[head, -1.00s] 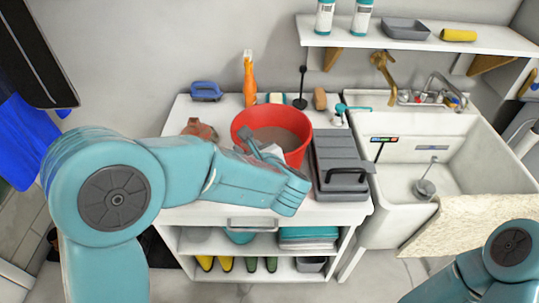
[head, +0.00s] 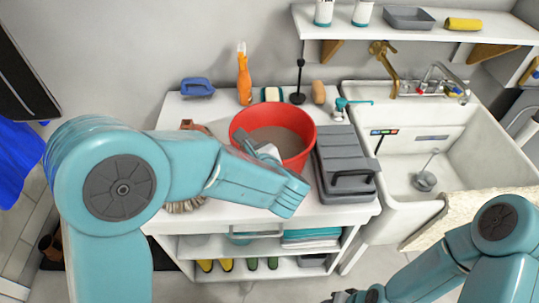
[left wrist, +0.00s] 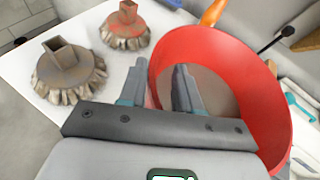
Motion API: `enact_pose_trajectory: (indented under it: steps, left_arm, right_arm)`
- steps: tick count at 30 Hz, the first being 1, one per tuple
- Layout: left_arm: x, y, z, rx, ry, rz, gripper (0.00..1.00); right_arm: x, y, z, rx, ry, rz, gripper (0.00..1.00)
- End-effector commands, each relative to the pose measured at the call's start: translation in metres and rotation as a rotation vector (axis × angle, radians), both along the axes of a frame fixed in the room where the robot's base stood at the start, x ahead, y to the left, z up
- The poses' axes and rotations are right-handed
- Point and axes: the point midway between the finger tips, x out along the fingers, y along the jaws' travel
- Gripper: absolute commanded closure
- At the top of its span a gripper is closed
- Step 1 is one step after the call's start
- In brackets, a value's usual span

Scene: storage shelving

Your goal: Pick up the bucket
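The red bucket (head: 262,108) stands upright on the white cabinet top, left of a grey lidded case. My left gripper (head: 263,152) is at the bucket's near rim in the head view, and my arm partly hides that side. In the left wrist view the bucket (left wrist: 278,95) fills the right side. There my left gripper (left wrist: 159,90) has its fingers apart, one outside the red wall and one over the inside, with the rim between them. My right gripper (head: 350,297) shows only partly at the bottom edge; its opening is unclear.
Two brush heads (left wrist: 68,68) (left wrist: 125,28) lie left of the bucket. An orange bottle (head: 244,78), blue brush (head: 197,87), sponge (head: 271,95) and black plunger (head: 298,92) stand behind it. The grey case (head: 342,150) is close on its right, then the sink (head: 455,150).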

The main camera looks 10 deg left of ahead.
Motion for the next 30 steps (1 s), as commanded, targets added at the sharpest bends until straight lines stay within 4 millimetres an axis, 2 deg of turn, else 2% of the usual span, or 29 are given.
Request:
enact_pose_trajectory:
  steps: [11,12,15,30]
  left_arm:
    - [-0.0045,-0.0037,-0.0011,0.000,0.000,0.001,0.67]
    - [-0.0046,-0.0038,-0.0011,0.000,0.000,0.001,0.71]
    - [-0.0047,-0.0038,-0.0012,0.000,0.000,0.001,1.00]
    - [-0.0028,-0.0019,-0.0029,0.000,0.005,-0.001,1.00]
  right_arm:
    - [0.0000,-0.0001,0.0003,0.000,0.000,0.000,0.57]
    - [0.0000,-0.0001,0.0003,0.000,0.000,0.000,0.57]
    - [0.0000,-0.0001,0.0003,0.000,0.000,0.000,0.57]
    - [0.0000,-0.0001,0.0000,0.000,0.000,0.000,0.57]
